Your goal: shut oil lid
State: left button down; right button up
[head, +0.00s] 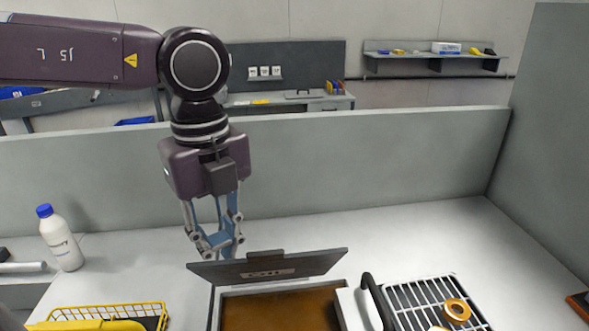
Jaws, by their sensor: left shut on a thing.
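The oil lid (310,265) is a dark grey panel with lettering, standing tilted up at the back of the oil box (214,312). Brown oil (280,312) shows in the open box below it. My left gripper (217,250) points down from above and is shut at the lid's upper left edge. Its fingertips are partly hidden behind the lid, so the exact contact is hard to see.
A wire rack (410,296) with orange-brown rings (457,310) and a dark handle (377,300) stand right of the box. A yellow wire basket (105,309) and a blue-capped white bottle (60,240) are at left. A grey partition (370,155) runs behind.

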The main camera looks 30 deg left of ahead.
pick_arm(q)
jog(key=shift+s+d+f+b, duration=0.25)
jog(key=shift+f+b, duration=0.15)
jog(key=shift+b, duration=0.1)
jog(key=shift+s+d+f+b, duration=0.3)
jog(key=shift+s+f+b, duration=0.25)
jog(key=shift+b, duration=0.25)
jog(key=shift+s+d+f+b, duration=0.7)
jog(key=shift+s+d+b, duration=0.1)
jog(key=shift+b, duration=0.1)
jog(key=shift+f, duration=0.1)
